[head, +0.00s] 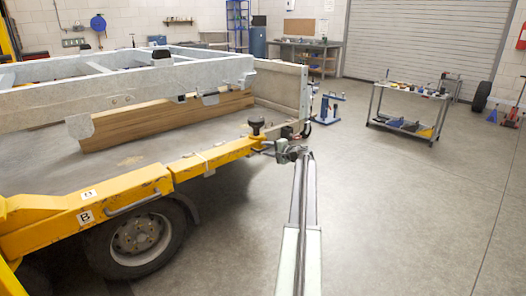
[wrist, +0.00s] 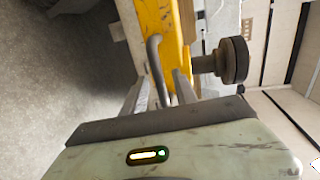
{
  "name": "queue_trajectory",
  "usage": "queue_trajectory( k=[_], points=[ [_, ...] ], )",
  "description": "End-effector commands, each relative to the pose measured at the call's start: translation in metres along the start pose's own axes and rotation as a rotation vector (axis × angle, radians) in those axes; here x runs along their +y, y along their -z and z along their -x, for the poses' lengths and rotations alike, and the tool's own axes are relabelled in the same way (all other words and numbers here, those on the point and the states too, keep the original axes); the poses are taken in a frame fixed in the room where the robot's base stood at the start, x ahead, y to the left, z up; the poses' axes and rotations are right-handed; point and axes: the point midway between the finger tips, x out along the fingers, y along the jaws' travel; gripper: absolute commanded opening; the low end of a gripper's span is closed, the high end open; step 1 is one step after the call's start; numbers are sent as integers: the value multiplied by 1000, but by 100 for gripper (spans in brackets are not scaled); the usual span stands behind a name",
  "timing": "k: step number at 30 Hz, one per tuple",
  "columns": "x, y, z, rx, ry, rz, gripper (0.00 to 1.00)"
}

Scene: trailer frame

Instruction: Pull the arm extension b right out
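Arm extension b (head: 214,157) is the yellow beam section reaching right from the yellow arm marked B (head: 130,184). A round black pad (head: 256,127) stands on its outer end. My gripper (head: 284,151) is at this end, low beside the trailer's corner. In the wrist view the yellow extension (wrist: 158,18) and the dark pad (wrist: 233,60) lie just beyond my fingers (wrist: 161,90). A grey bent handle (wrist: 154,58) on the extension runs down between the fingers. The fingers look apart, with a gap around the handle; contact is not clear.
The pale trailer frame (head: 160,92) with a wooden board (head: 165,122) lies above and left. A wheel (head: 140,238) is below the arm. A blue stand (head: 328,108) and a tool cart (head: 407,130) stand at the back right. The floor on the right is clear.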

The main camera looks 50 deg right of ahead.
Motion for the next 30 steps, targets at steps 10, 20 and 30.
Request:
queue_trajectory(
  k=[10, 20, 30],
  points=[
    [-2, -2, 60, 1, 0, 0, 34],
    [0, -1, 72, 0, 0, 0, 34],
    [0, 0, 72, 0, 0, 0, 34]
  ],
)
